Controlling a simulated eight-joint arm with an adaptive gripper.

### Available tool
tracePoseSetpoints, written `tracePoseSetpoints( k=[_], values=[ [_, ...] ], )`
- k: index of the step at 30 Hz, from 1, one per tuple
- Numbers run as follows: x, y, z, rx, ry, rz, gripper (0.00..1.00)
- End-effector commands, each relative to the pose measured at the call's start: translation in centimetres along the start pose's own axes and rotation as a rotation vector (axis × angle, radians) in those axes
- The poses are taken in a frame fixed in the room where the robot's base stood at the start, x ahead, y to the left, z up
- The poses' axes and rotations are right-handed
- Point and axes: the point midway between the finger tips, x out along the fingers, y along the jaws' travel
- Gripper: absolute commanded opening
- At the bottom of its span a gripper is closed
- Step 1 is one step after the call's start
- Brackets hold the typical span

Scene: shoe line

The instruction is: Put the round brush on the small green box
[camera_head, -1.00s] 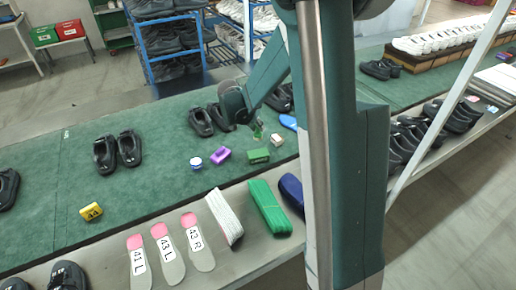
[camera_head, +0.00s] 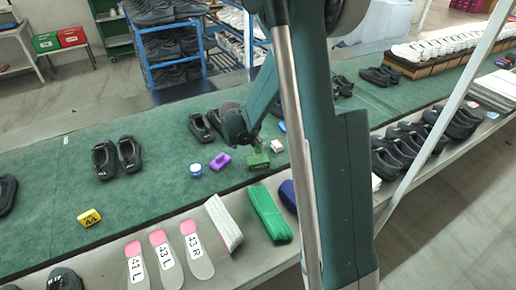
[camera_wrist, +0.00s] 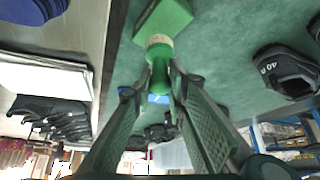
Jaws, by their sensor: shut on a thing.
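The small green box (camera_head: 258,161) lies on the green mat in the head view, and part of it shows at the top of the wrist view (camera_wrist: 165,17). My gripper (camera_wrist: 162,78) is shut on the round brush (camera_wrist: 159,50), which has a green body and a pale round end. The pale end points toward the green box. In the head view my gripper (camera_head: 257,145) is right over the box, with the brush small between the fingers. I cannot tell whether brush and box touch.
A purple block (camera_head: 220,161), a blue-and-white round tin (camera_head: 196,170) and a small pale block (camera_head: 277,146) lie near the box. Black shoes (camera_head: 205,126) stand behind. A green bundle (camera_head: 270,213) and insoles (camera_head: 198,250) lie on the front ledge.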

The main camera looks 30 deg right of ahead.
Motion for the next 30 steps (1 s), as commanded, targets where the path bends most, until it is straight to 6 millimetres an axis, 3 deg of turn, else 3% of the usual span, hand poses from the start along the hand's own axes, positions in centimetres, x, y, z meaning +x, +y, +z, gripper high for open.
tracePoseSetpoints(
  k=[9,25,26,28,30],
  values=[
    [2.5,0.0,1.6,0.0,0.0,0.0,0.04],
    [3.1,0.0,2.0,0.0,0.0,0.0,0.04],
    [3.0,0.0,1.9,0.0,0.0,0.0,0.2],
    [3.0,0.0,1.9,0.0,0.0,0.0,0.29],
    [3.0,0.0,1.9,0.0,0.0,0.0,0.31]
  ],
)
